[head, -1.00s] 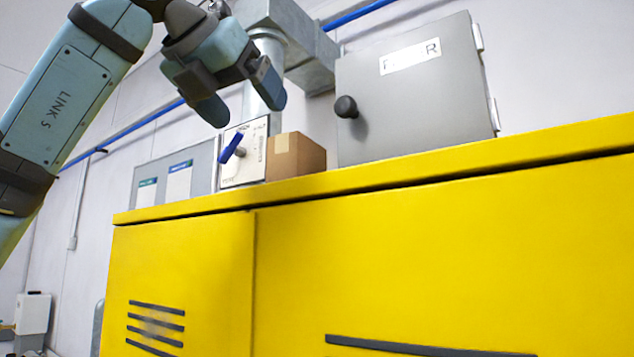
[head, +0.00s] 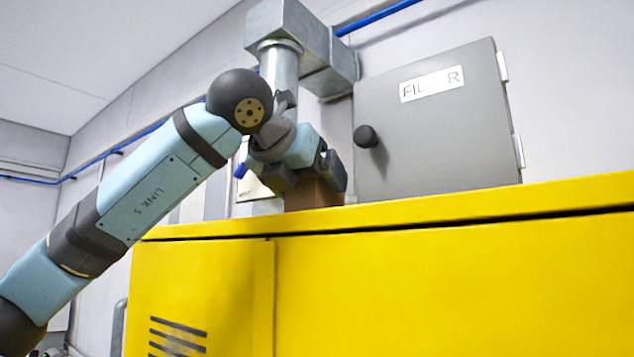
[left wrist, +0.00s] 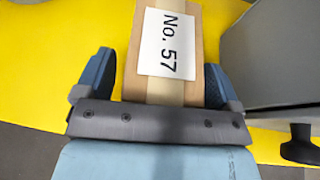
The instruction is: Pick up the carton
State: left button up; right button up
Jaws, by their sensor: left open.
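The carton (head: 312,195) is a brown cardboard box on top of the yellow cabinet, mostly hidden behind my left gripper in the head view. In the left wrist view the carton (left wrist: 134,68) lies between the two fingers, with a white label reading "No. 57" and a pale tape strip. My left gripper (head: 310,182) is open, its fingers on either side of the carton. In the left wrist view the left gripper (left wrist: 158,84) shows a gap between each finger and the carton sides. My right gripper is not in view.
The yellow cabinet (head: 420,265) fills the foreground. A grey metal box (head: 440,135) with a black knob stands close to the right of the carton. A metal duct (head: 282,75) rises behind. A switch panel with a blue handle (head: 241,171) is left of the gripper.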

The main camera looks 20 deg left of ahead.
pick_arm(q)
jog(key=shift+w+f, duration=0.1)
jog(key=shift+w, duration=0.2)
jog(key=shift+s, duration=0.2)
jog(key=shift+c, duration=0.2)
jog(key=shift+s, duration=0.1)
jog(key=c, duration=1.1)
jog(key=shift+o, duration=0.2)
jog(key=shift+r, duration=0.2)
notch_tip(320, 180, up, 20)
jog(key=shift+f+b, duration=0.15)
jog(key=shift+b, duration=0.2)
